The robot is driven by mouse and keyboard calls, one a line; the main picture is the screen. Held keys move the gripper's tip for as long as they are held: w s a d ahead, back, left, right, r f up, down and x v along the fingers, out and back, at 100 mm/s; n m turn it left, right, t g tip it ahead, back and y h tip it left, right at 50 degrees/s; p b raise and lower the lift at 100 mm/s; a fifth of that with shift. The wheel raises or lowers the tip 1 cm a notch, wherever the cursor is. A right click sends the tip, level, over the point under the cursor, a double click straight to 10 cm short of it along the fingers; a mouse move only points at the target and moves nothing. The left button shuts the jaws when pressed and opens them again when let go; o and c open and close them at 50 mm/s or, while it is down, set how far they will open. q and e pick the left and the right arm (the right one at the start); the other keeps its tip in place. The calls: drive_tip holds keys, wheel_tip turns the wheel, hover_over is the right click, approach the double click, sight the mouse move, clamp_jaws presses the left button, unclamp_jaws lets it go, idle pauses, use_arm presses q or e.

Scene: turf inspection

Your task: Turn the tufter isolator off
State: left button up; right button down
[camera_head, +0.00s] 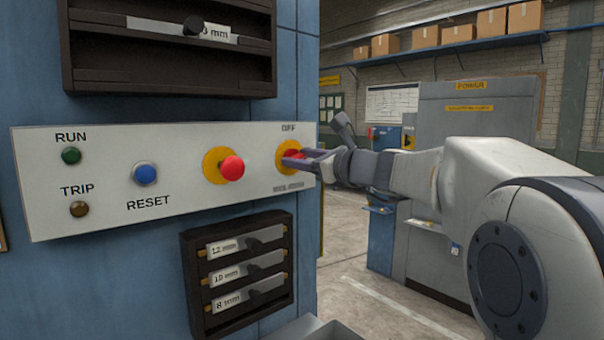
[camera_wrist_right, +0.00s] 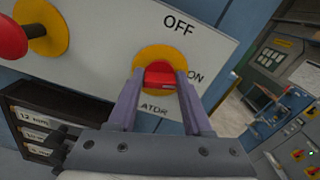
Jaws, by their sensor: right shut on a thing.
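The isolator is a red handle on a round yellow plate (camera_head: 285,154) at the right end of the white control panel (camera_head: 110,212). In the right wrist view the red handle (camera_wrist_right: 159,76) sits between my right fingertips, with OFF printed above the plate and ON to its right. My right gripper (camera_head: 294,158) reaches in from the right and is shut on the red handle. The fingers hide part of the handle in the head view. I cannot tell exactly which mark the handle points to. My left gripper is not in view.
Left of the isolator, a red mushroom button (camera_head: 232,168) stands out from the panel, then a blue RESET button (camera_head: 145,173). A dark rack (camera_head: 190,290) with labelled gauges is below, and another rack (camera_head: 85,60) is above. Open floor (camera_head: 350,300) lies to the right.

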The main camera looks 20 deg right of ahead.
drive_tip(key=shift+a+f+n+b, duration=0.1)
drive_tip(key=shift+f+n+b, duration=0.05)
drive_tip(key=shift+n+b, duration=3.35)
drive_tip(key=shift+a+f+n+b, duration=0.1)
drive_tip(key=shift+f+n+b, duration=0.05)
drive_tip(key=shift+n+b, duration=3.3)
drive_tip(key=shift+n, duration=0.45)
drive_tip(key=shift+c, duration=1.6)
unclamp_jaws()
drive_tip(key=shift+r, duration=0.1)
